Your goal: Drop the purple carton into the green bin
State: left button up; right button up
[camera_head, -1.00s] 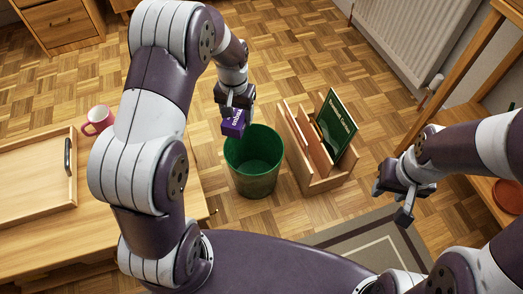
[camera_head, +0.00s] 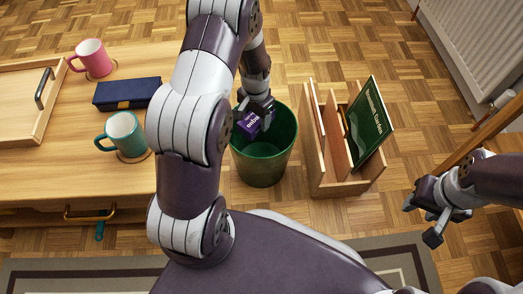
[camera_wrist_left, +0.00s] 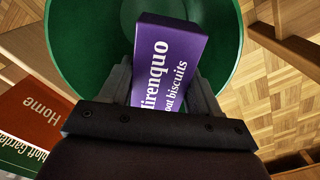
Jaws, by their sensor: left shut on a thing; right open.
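The purple carton (camera_head: 248,124), lettered with "oat biscuits", is held between the fingers of my left gripper (camera_head: 257,110), which is shut on it. In the left wrist view the carton (camera_wrist_left: 165,70) lies between the two dark fingers, with the green bin (camera_wrist_left: 85,45) behind and around it. In the head view the green bin (camera_head: 263,170) stands on the floor, and the carton is at its mouth, near the left side of the rim. The carton's exact height against the rim is hard to tell. My right gripper (camera_head: 434,213) is open and empty at the right.
A wooden magazine rack (camera_head: 340,187) with a green book (camera_head: 368,122) stands right of the bin. The table (camera_head: 60,188) at left holds a teal mug (camera_head: 125,132), a pink mug (camera_head: 93,57), a dark blue case (camera_head: 127,93) and a wooden tray (camera_head: 40,122).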

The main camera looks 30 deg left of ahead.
pick_arm(q)
jog(key=o, duration=1.1)
notch_tip(320, 180, up, 13)
jog(key=p, duration=0.8)
jog(key=shift+f, duration=0.2)
